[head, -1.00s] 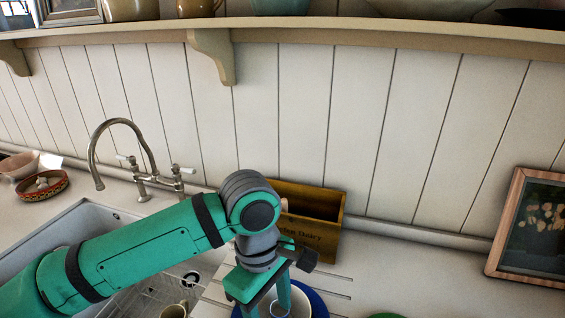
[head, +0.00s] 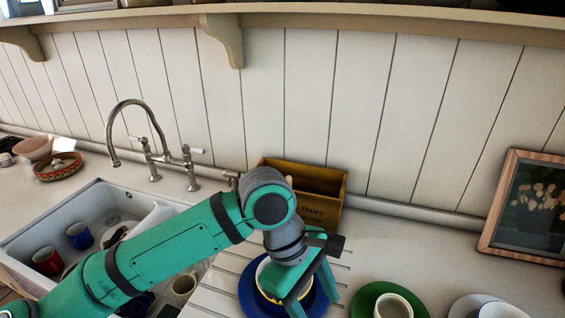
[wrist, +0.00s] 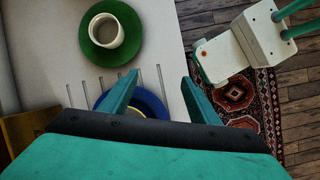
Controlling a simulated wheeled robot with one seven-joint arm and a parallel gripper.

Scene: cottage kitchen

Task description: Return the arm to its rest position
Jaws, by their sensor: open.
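My arm reaches from the lower left across the sink in the head view. My gripper (head: 312,300) is at its end, pointing down over a blue plate (head: 250,297) with a yellowish bowl or cup on it. The gripper hides part of them. In the wrist view my gripper (wrist: 157,90) shows its two teal fingers spread apart with nothing between them. The blue plate (wrist: 152,100) is partly visible below and between the fingers.
A green plate (head: 362,302) with a cup (head: 393,306) stands right of the gripper. A wooden box (head: 325,188) stands behind it, near the wall. The sink (head: 95,203) holds several cups. A tap (head: 150,150) rises behind the sink. A framed picture (head: 530,208) leans at right.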

